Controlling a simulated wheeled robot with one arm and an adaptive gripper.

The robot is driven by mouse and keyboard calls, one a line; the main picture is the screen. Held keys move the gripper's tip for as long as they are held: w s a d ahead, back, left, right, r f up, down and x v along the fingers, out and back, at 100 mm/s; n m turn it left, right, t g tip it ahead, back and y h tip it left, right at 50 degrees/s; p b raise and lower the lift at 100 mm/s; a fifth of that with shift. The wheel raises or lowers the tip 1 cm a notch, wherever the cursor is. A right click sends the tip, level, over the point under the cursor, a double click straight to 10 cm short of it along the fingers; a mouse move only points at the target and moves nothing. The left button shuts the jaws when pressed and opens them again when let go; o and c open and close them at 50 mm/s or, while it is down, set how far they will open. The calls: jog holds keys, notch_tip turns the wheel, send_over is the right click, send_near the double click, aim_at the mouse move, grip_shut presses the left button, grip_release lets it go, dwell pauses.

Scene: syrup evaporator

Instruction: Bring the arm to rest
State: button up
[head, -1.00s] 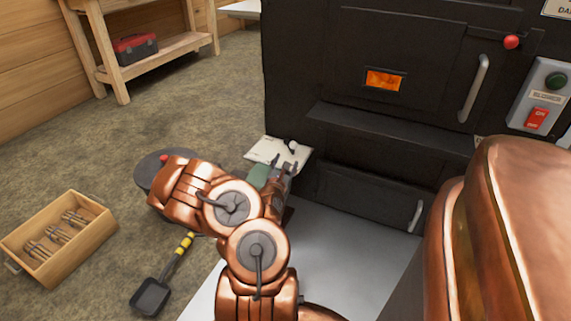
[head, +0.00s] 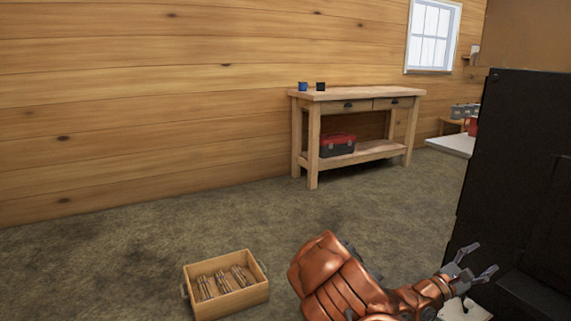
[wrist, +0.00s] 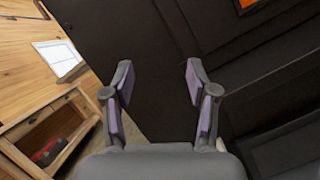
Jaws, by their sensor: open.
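My gripper (head: 474,262) is at the lower right of the head view, at the end of my copper-coloured arm. Its two fingers are spread apart with nothing between them. In the wrist view the open fingers (wrist: 160,85) point toward the dark front of the black evaporator (wrist: 150,50). The gripper is beside the evaporator (head: 520,180) in the head view; I cannot tell the exact gap. My arm is bent, and part of it is cut off by the bottom edge of the head view.
A wooden box (head: 232,301) with several bundled items sits on the floor left of my arm. A wooden workbench (head: 358,95) with a red toolbox (head: 337,145) on its lower shelf stands against the wall. The floor between is clear.

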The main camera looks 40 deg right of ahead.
jog(key=s+a+r+m+g+y+p, duration=0.35)
jog(key=a+r+m+p, duration=0.3)
jog(key=a+r, duration=0.4)
jog(key=s+a+r+m+g+y+p, duration=0.3)
jog(key=a+r+m+g+y+p, duration=0.25)
jog(key=r, duration=0.75)
jog(key=w+a+r+n+t+y+p, duration=0.1)
jog(key=a+p, duration=0.6)
jog(key=a, duration=0.7)
jog(key=w+a+r+n+t+y+p, duration=0.1)
jog(key=w+a+r+t+y+p, duration=0.2)
jog(key=a, duration=1.1)
jog(key=w+a+r+n+t+y+p, duration=0.1)
jog(key=w+a+r+t+y+p, duration=0.2)
jog(key=a+r+t+y+p, duration=0.2)
jog(key=a+t+y+p, duration=0.3)
jog(key=a+p, duration=0.4)
jog(key=a, duration=0.3)
jog(key=shift+r+t+p, duration=0.3)
jog(key=shift+r+t, duration=0.1)
